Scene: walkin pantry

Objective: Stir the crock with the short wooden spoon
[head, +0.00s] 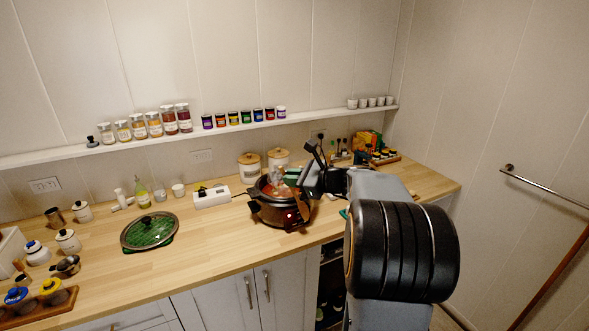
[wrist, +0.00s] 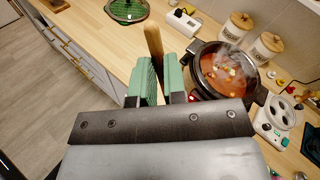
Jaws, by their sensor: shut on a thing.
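The dark crock (head: 268,214) stands on the wooden counter with its lid off. In the wrist view the crock (wrist: 194,79) holds red, steaming stew with pale and green bits. My gripper (wrist: 158,75) has green-padded fingers closed on the wooden spoon (wrist: 153,42), whose brown wood sticks up between them. In the wrist view the spoon shows left of the crock's rim.
A green glass lid (head: 149,231) lies on the counter left of the crock. A white dial device (wrist: 275,120) sits beside the crock. The counter between lid and crock is clear.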

